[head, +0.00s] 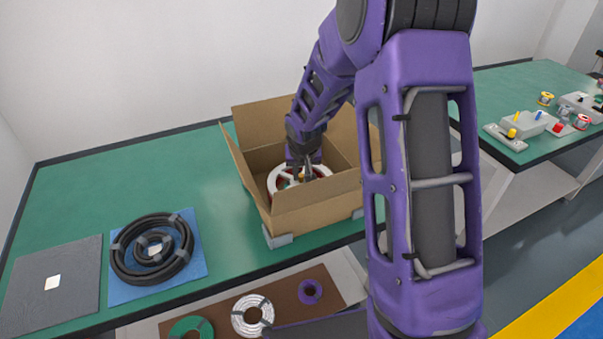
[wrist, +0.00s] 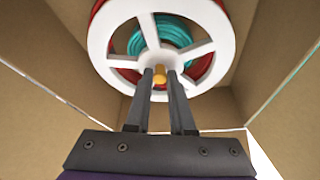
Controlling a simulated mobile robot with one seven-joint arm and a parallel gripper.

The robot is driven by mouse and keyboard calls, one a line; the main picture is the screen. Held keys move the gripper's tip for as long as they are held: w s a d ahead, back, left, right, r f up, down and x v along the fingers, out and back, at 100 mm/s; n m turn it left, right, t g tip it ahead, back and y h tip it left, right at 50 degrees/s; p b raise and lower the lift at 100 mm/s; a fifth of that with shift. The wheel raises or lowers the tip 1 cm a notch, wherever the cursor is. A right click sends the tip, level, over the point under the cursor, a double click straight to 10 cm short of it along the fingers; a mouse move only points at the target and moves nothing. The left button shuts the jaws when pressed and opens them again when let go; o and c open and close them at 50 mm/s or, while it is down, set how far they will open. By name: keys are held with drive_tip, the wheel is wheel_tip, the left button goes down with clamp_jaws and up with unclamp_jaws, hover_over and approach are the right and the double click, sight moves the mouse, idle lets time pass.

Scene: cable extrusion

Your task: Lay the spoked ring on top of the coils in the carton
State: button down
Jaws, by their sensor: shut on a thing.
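The white spoked ring (head: 322,171) is inside the open carton (head: 312,202). In the wrist view the ring (wrist: 103,40) shows its white rim and spokes. My gripper (wrist: 161,75) is shut on the ring at its near side, around a spoke or hub part beside a small orange piece (wrist: 159,78). A teal coil (wrist: 172,36) and a red coil (wrist: 203,68) show through the gaps between the spokes. In the head view my gripper (head: 303,174) reaches down into the carton. I cannot tell whether the ring touches the coils.
A black coil (head: 124,262) lies on a blue mat (head: 200,262), left of the carton, next to a grey mat (head: 75,265). A lower shelf (head: 275,296) holds green, white and purple coils. The carton walls stand close around my gripper. The green table (head: 85,190) is clear behind the mats.

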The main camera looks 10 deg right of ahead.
drive_tip(key=shift+f, duration=0.35)
drive_tip(key=c, duration=0.8)
unclamp_jaws()
drive_tip(key=shift+r, duration=0.5)
drive_tip(key=p+v, duration=0.3)
drive_tip(key=v, duration=0.9)
drive_tip(key=shift+r, duration=0.1)
